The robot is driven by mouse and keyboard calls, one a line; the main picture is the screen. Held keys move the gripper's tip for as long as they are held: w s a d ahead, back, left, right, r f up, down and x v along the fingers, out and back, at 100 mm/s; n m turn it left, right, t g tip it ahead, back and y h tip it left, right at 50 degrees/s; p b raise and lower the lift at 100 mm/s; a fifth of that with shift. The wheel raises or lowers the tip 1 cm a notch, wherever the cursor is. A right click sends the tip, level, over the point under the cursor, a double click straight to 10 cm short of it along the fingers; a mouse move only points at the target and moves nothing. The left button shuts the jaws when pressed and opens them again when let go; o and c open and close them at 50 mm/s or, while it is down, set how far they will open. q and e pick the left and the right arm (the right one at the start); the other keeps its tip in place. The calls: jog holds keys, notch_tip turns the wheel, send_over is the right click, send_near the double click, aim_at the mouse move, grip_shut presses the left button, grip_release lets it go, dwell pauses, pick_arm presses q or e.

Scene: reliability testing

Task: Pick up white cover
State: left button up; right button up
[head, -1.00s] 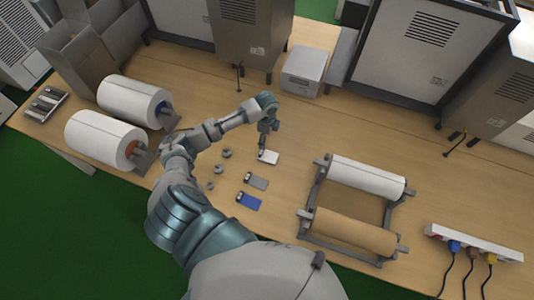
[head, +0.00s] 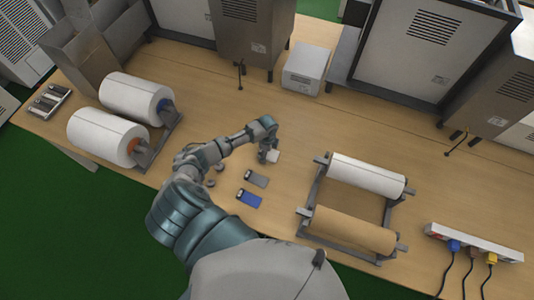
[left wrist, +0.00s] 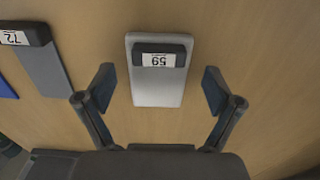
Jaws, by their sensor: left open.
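The white cover (head: 274,156) lies flat on the table, partly hidden by my left gripper (head: 264,155) in the head view. In the left wrist view the white cover (left wrist: 158,98) is a pale rounded plate with a dark block and a label reading 59 at its far end. My left gripper is open, with one finger on each side of the cover and gaps between. It holds nothing. My right gripper is not in view.
A grey cover (head: 256,179) and a blue cover (head: 249,198) lie nearby, with small grey rings (head: 210,183) to their left. A roller stand (head: 310,196) stands right. White rolls (head: 107,137) stand left. A grey box (head: 303,69) is behind.

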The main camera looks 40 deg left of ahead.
pick_arm(q)
jog(key=shift+d, duration=0.1)
jog(key=shift+d+r, duration=0.1)
jog(key=shift+c, duration=0.9)
jog(key=c, duration=1)
jog(key=shift+c, duration=0.2)
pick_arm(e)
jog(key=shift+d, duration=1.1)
pick_arm(q)
jog(key=shift+s, duration=0.1)
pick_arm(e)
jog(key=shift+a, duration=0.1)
pick_arm(q)
jog(key=shift+a+r, duration=0.1)
jog(key=shift+a, duration=0.1)
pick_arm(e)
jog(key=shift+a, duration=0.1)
